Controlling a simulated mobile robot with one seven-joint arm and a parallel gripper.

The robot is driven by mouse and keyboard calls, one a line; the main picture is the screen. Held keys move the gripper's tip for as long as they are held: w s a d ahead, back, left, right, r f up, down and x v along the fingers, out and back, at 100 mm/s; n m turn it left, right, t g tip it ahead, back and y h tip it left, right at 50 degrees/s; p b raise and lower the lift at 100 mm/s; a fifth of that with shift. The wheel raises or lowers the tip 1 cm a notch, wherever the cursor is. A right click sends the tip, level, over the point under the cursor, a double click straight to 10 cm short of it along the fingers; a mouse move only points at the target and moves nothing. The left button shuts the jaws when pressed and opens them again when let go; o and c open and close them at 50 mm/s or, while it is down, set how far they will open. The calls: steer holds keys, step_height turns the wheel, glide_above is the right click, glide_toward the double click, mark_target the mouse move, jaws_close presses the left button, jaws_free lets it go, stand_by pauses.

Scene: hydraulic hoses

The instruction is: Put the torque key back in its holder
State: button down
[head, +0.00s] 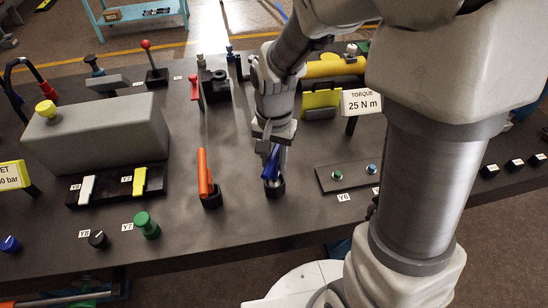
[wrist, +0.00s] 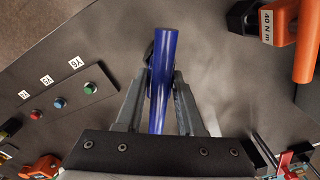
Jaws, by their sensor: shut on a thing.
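A blue torque key (head: 271,166) is in my gripper (head: 274,150), over the middle of the dark bench. Its lower end is at a small black cup holder (head: 274,188); I cannot tell how deep it sits or whether it is only in front of the cup. In the wrist view, the blue handle (wrist: 163,70) lies between both fingers of my gripper (wrist: 165,82), slightly tilted. The holder is mostly hidden there behind the key and fingers. An orange torque key (head: 204,172) stands in its own black holder (head: 212,199) to the left, labelled 40 N m in the wrist view.
A sign (head: 362,102) reads TORQUE 25 N m. A button plate (head: 348,178) lies right of the holder. A grey box (head: 95,135), yellow and white levers (head: 139,180) and a green knob (head: 146,225) are at left. A red-handled lever (head: 194,88) stands behind.

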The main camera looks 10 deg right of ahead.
steer(key=shift+f+b, duration=0.5)
steer(key=shift+f, duration=0.2)
steer(key=shift+c, duration=2.2)
jaws_free()
step_height(320, 180, up, 17)
steer(key=p, duration=0.2)
steer(key=shift+r, duration=0.2)
